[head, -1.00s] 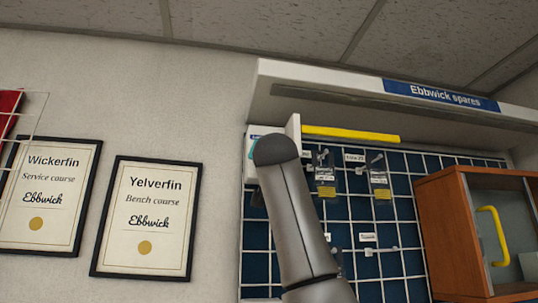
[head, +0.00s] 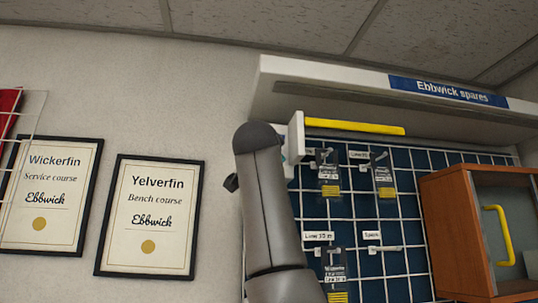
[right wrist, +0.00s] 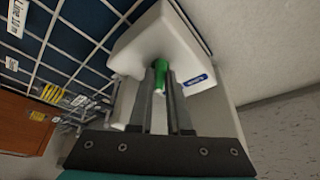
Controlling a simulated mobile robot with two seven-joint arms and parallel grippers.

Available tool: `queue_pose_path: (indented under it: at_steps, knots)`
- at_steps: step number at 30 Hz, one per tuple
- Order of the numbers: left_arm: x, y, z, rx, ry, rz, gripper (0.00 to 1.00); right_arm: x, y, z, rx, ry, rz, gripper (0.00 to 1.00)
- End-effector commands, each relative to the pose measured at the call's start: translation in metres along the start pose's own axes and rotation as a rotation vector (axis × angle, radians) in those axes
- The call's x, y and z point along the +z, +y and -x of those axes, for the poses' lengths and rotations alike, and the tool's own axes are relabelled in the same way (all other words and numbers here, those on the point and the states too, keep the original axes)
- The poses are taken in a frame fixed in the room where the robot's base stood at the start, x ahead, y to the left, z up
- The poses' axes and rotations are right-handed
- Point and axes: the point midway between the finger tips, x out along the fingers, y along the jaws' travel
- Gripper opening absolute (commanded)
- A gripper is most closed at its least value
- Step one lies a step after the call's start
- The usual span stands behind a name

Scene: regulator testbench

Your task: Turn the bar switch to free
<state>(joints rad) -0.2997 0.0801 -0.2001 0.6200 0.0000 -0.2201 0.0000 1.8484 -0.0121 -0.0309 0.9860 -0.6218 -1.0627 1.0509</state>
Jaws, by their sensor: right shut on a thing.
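The bar switch shows as a green bar (right wrist: 161,74) on a white housing (right wrist: 150,45) with a small blue label in the right wrist view. My right gripper (right wrist: 165,88) is shut on the green bar, with its two dark fingers reaching up to the housing. The fingers hide part of the bar, and I cannot read its setting. In the head view my arm covers most of the housing, and only a white edge (head: 295,138) shows. My left gripper is in neither view.
A blue grid panel (head: 345,207) with hanging spare parts is right of my arm. A white shelf (head: 330,95) with a yellow bar (head: 355,127) juts out above it. A wooden cabinet (head: 452,235) stands at right. Framed certificates (head: 150,215) hang at left.

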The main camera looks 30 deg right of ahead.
Motion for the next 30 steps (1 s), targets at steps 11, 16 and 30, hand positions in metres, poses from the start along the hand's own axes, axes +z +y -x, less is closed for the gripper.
queue_pose_path:
  at_steps: [11,16,30]
  knots:
    - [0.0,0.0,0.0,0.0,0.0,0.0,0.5,-0.002,0.0,0.0,-0.001,0.003,-0.003,0.28]
    - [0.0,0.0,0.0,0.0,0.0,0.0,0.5,-0.001,0.0,0.0,-0.001,0.002,-0.002,0.29]
    - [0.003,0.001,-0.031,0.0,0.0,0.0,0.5,0.002,0.002,0.045,-0.005,0.003,-0.004,0.29]
